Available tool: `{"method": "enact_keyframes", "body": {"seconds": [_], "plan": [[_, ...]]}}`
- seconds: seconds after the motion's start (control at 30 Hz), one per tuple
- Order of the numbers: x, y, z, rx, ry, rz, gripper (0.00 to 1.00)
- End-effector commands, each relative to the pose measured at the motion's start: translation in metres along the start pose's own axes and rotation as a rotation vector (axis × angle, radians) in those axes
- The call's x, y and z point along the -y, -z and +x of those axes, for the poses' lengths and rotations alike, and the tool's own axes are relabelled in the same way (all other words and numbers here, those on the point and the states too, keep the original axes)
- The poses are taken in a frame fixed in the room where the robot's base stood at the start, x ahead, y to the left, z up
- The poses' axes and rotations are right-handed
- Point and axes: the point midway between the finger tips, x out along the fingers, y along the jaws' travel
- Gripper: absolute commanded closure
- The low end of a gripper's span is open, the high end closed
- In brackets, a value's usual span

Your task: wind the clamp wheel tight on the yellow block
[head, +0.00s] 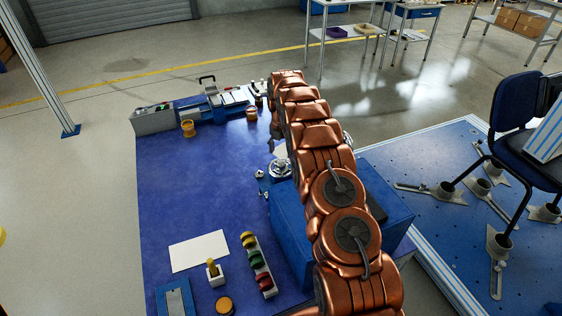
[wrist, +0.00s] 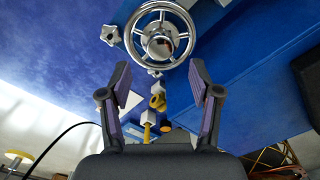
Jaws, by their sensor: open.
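A chrome handwheel (wrist: 143,20) with spokes and a round hub is at the top of the wrist view, over a blue surface. In the head view, a silver wheel (head: 280,169) sits beside the blue box (head: 292,232), partly covered by my arm. My gripper (wrist: 160,84) is open and empty, its two dark fingers apart, with the wheel beyond the fingertips. The gripper is hidden in the head view. Small yellow and white pieces (wrist: 157,102) show between the fingers; I cannot tell whether one is the yellow block.
A star knob (wrist: 111,35) lies left of the wheel. On the blue mat (head: 190,190) are a white sheet (head: 199,251), a coloured button strip (head: 257,262) and a yellow-topped white holder (head: 214,273). A chair (head: 516,130) stands right. The mat's middle left is clear.

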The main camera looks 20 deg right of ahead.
Motion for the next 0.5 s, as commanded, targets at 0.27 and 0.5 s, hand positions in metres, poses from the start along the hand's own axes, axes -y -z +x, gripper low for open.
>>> {"method": "enact_keyframes", "body": {"seconds": [0.27, 0.5], "plan": [[0.001, 0.002, 0.039, -0.004, 0.002, 0.0, 0.37], [0.001, 0.001, 0.061, -0.002, 0.001, 0.001, 0.37]]}}
